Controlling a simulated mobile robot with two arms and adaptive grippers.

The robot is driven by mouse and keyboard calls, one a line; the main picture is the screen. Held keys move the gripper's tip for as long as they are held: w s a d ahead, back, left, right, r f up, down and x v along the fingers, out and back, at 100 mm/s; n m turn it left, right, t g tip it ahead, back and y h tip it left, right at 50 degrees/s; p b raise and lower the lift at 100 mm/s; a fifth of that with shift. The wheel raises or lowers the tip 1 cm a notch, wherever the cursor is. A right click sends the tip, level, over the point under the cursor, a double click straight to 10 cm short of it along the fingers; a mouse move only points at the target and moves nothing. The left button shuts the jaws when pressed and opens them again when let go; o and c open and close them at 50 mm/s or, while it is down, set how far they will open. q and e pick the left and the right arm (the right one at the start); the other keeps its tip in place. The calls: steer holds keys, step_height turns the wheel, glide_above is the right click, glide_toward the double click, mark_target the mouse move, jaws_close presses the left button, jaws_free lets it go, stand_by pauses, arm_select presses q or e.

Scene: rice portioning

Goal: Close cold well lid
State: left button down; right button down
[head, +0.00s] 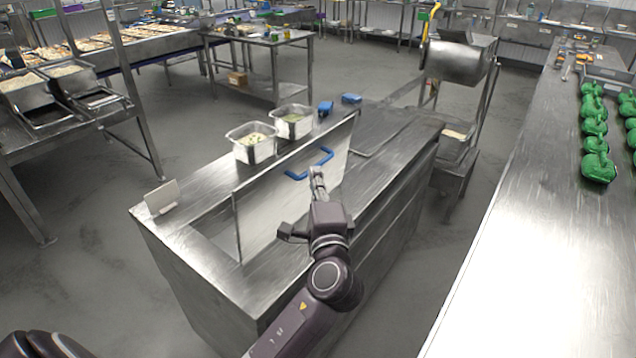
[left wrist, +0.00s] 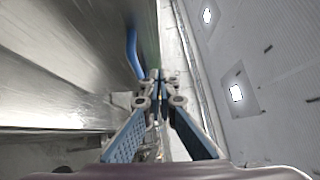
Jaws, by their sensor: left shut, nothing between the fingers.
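The cold well lid (head: 265,205) is a flat steel panel standing up on edge along the well in the metal counter. A blue handle (head: 296,176) is on its upper part and also shows in the left wrist view (left wrist: 132,48). Part of the well opening (head: 213,229) shows at the lid's left end. My left gripper (head: 317,178) is shut and empty close to the handle; I cannot tell whether it touches it. In the left wrist view the fingertips (left wrist: 158,78) are together, just below the handle's end. My right gripper is not in view.
Two steel pans of food (head: 252,150) stand on the counter (head: 165,215) behind the lid, with blue items (head: 326,108) beside them. A small white card (head: 161,196) stands at the left corner. A long steel table (head: 520,220) with green bundles (head: 597,165) is at the right.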

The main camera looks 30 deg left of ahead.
mark_target(299, 151)
arm_select(q)
steer(key=a, duration=0.1)
steer(key=w+a+p, duration=0.1)
steer(key=a, duration=0.1)
steer(key=w+a+r+p, duration=0.1)
steer(key=a, duration=0.1)
steer(key=shift+w+a+f, duration=0.15)
steer(key=shift+w, duration=0.05)
